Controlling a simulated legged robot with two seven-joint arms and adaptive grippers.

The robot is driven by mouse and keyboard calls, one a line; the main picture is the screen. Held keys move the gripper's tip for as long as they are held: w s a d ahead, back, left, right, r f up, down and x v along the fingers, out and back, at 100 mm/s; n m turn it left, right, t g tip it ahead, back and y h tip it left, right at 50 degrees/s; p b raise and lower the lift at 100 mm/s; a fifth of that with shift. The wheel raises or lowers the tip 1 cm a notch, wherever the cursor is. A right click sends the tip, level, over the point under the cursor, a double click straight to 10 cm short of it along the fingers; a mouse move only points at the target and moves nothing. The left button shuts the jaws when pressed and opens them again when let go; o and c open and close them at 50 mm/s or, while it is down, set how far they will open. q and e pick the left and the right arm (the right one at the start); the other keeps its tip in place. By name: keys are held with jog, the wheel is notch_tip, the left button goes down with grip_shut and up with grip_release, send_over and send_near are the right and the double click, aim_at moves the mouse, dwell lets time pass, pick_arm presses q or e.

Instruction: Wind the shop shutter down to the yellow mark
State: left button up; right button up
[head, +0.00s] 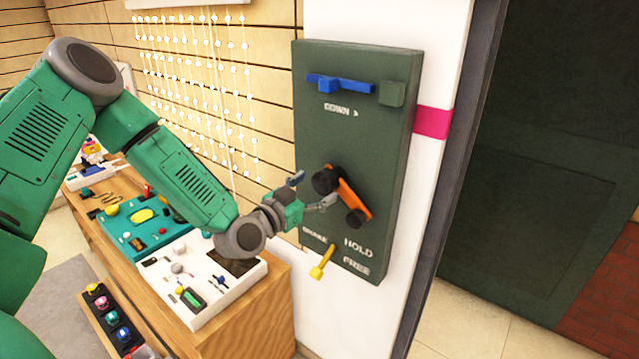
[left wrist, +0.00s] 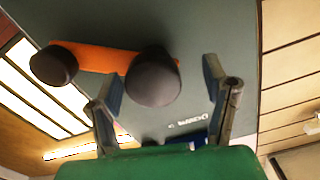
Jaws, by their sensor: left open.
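A dark green panel (head: 385,130) on a white pillar carries an orange crank arm (head: 352,200) with a black knob at each end. The upper knob (head: 324,180) lies by my left gripper (head: 311,193), which is open. In the left wrist view, the larger black knob (left wrist: 152,76) stands between the open fingers; contact cannot be told. The other knob (left wrist: 53,66) is outside them. Below the crank, a yellow lever (head: 322,263) slants down-left near lettering reading HOLD and FREE. A blue bar (head: 340,84) and green block (head: 392,93) sit above DOWN lettering. No yellow mark is discernible. My right gripper is out of view.
A wooden counter (head: 250,310) with a white device (head: 200,285) and a teal device (head: 150,220) stands below my left arm. Strings of beads (head: 200,90) hang behind. A large dark green surface (head: 540,150) is at the right; whether it is the shutter is unclear.

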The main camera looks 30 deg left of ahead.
aim_at(323, 188)
pick_arm(q)
jog(key=shift+w+d+r, duration=0.2)
jog(key=shift+w+d, duration=0.45)
jog(key=shift+w, duration=0.2)
jog(key=shift+w+d, duration=0.2)
jog(key=shift+d, duration=0.2)
jog(key=shift+a, duration=0.1)
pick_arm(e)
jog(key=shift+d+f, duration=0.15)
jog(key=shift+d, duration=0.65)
